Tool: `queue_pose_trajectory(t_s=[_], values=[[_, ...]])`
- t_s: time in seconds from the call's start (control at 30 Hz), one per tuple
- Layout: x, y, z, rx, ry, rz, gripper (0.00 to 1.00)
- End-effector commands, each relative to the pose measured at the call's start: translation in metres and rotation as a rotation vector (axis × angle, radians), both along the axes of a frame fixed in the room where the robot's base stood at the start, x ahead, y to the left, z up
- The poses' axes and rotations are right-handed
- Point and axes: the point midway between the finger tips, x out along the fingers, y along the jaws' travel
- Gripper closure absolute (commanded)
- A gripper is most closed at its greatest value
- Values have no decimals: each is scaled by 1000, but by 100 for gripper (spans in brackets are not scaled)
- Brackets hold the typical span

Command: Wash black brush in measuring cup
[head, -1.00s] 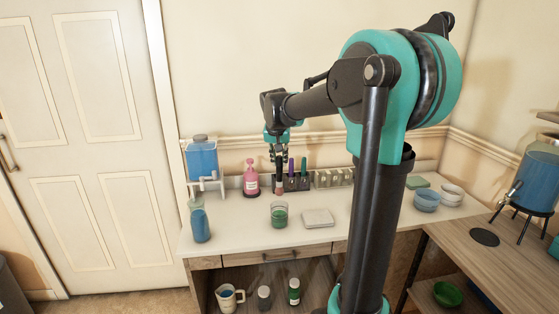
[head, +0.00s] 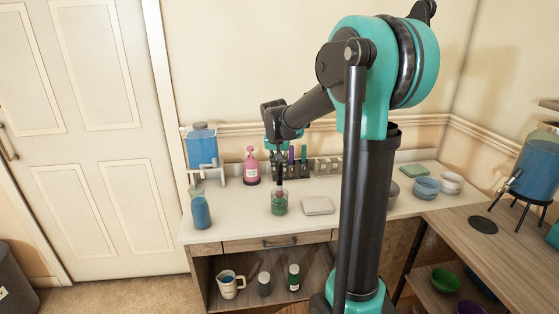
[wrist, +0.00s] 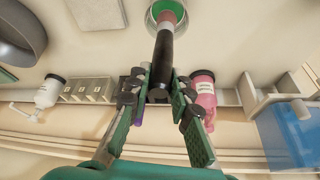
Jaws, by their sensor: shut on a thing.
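My gripper (head: 278,168) is shut on the black brush (wrist: 162,55), which also shows in the head view (head: 279,181). The brush hangs tip down, its reddish bristle end over or inside the mouth of a clear glass (head: 279,206) of green liquid on the white counter. The wrist view shows the tip against the glass's round opening (wrist: 150,22). I cannot tell whether the bristles touch the liquid.
Behind the glass are a pink bottle (head: 251,168) and a holder with purple and green brushes (head: 297,168). A white block (head: 318,206) lies right of the glass. A blue bottle (head: 201,211) and blue-tank dispenser (head: 202,150) stand left. Bowls (head: 426,187) are at right.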

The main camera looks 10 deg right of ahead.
Motion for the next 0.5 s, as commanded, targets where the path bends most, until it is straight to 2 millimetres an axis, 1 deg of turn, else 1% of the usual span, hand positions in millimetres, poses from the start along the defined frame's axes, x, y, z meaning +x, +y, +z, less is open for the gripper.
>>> queue_pose_trajectory(t_s=[0.2,0.5], values=[[0,0,-16,0,0,0,100],[0,0,-30,0,0,0,100]])
